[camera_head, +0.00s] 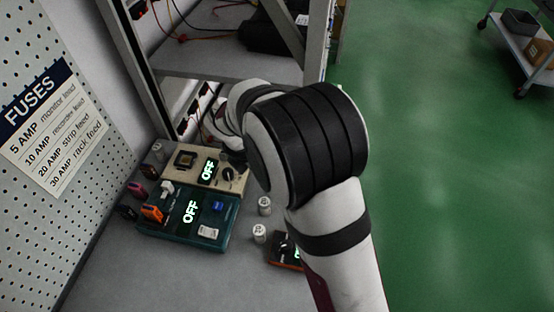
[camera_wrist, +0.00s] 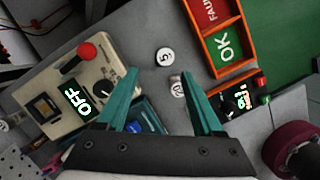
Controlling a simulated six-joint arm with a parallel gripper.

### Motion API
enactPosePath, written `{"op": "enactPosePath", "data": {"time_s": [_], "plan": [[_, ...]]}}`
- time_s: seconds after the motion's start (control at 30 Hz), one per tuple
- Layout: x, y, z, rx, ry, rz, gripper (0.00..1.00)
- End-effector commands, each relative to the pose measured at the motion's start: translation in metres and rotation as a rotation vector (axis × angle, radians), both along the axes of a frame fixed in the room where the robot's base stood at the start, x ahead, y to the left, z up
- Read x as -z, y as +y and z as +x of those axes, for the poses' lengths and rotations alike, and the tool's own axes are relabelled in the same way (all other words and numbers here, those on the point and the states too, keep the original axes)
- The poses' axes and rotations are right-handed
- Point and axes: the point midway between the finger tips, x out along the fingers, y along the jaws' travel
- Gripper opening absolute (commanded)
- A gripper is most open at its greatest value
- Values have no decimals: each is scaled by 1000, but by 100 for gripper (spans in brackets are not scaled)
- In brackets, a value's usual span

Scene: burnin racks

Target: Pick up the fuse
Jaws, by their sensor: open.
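Two small white cylindrical fuses stand on the grey bench in the wrist view. The farther fuse (camera_wrist: 165,57) has a 5 on its top; the nearer fuse (camera_wrist: 177,88) has a mark too small to read surely. The head view shows two white fuses on the bench, one (camera_head: 264,206) behind the other (camera_head: 259,233). My gripper (camera_wrist: 160,75) has teal fingers, spread open and empty. In the wrist view both fuses appear between or just beyond the fingertips; contact cannot be told. My arm hides the gripper in the head view.
A beige box (camera_head: 213,167) and a teal box (camera_head: 188,216), both showing OFF, stand left of the fuses. An orange tray (camera_wrist: 208,55) marked FAULT and OK lies right. A small dark device (camera_head: 284,250) is near. A FUSES sign (camera_head: 45,125) lists amp ratings.

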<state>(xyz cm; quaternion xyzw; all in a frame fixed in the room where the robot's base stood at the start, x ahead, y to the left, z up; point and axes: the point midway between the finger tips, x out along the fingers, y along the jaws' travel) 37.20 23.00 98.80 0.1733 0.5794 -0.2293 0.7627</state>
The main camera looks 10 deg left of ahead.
Motion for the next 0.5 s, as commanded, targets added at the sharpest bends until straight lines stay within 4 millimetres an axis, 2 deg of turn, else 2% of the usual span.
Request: {"op": "enactPosePath", "data": {"time_s": [0.1, 0.23, 0.4, 0.5], "plan": [[24, -5, 5, 2, 2, -2, 68], [39, -9, 8, 5, 2, -1, 68], [71, -21, 15, 6, 3, 0, 68], [82, -22, 18, 5, 1, 1, 68]]}}
